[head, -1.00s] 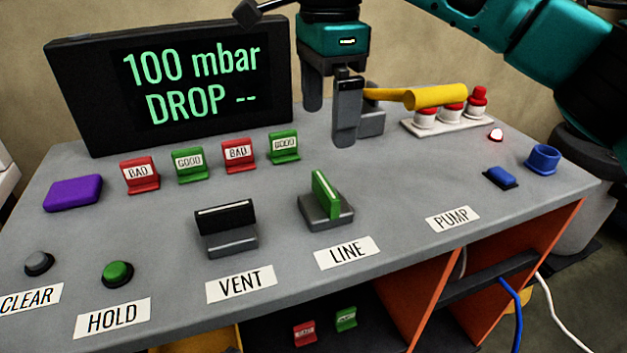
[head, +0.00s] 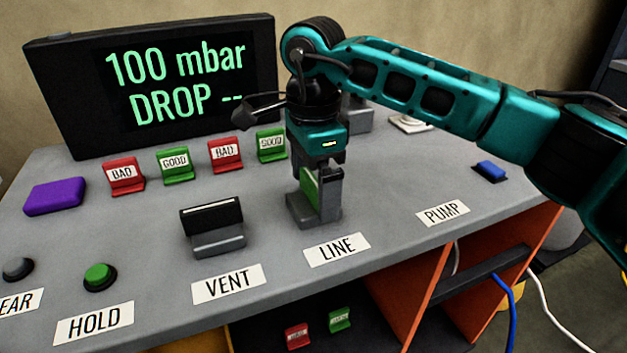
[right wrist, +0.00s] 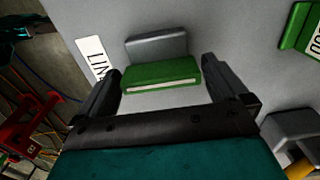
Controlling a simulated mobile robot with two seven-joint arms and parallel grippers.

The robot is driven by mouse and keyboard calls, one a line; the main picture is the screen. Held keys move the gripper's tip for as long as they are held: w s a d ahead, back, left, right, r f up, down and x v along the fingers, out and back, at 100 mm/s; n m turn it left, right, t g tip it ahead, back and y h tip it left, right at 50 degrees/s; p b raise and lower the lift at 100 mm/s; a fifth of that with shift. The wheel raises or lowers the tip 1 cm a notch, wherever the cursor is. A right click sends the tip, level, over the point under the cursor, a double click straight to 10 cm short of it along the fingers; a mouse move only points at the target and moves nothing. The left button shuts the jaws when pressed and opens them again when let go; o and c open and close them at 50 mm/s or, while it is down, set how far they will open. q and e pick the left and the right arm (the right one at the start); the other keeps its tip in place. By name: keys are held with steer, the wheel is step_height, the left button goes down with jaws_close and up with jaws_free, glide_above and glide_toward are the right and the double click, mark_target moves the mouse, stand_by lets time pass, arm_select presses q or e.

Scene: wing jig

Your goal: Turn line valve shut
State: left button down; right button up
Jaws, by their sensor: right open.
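The line valve has a green handle (head: 309,190) on a grey base behind the LINE label (head: 337,249). The handle points from front to back, unlike the crosswise black vent handle. My right gripper (head: 319,184) is low over the valve, pointing down, and partly hides it. In the right wrist view the green handle (right wrist: 160,74) lies between the two spread fingers of my open right gripper (right wrist: 162,80), with a gap on each side. I cannot tell whether a finger touches it. My left gripper is not in view.
The vent valve (head: 212,228) stands left of the line valve. Red and green tags, such as the GOOD tag (head: 271,145), stand behind it. The display (head: 180,85) reads 100 mbar, DROP --. A blue switch (head: 489,171) is at the right.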

steer(key=shift+c, duration=0.4)
steer(key=c, duration=0.8)
steer(key=shift+o, duration=0.2)
steer(key=m, duration=0.3)
steer(key=shift+m, duration=0.4)
steer(key=m, duration=0.4)
steer(key=shift+r+m, duration=0.1)
steer(key=shift+m, duration=0.2)
steer(key=m, duration=0.4)
steer(key=shift+b, duration=0.3)
steer(key=m, duration=0.5)
steer(key=shift+m, duration=0.4)
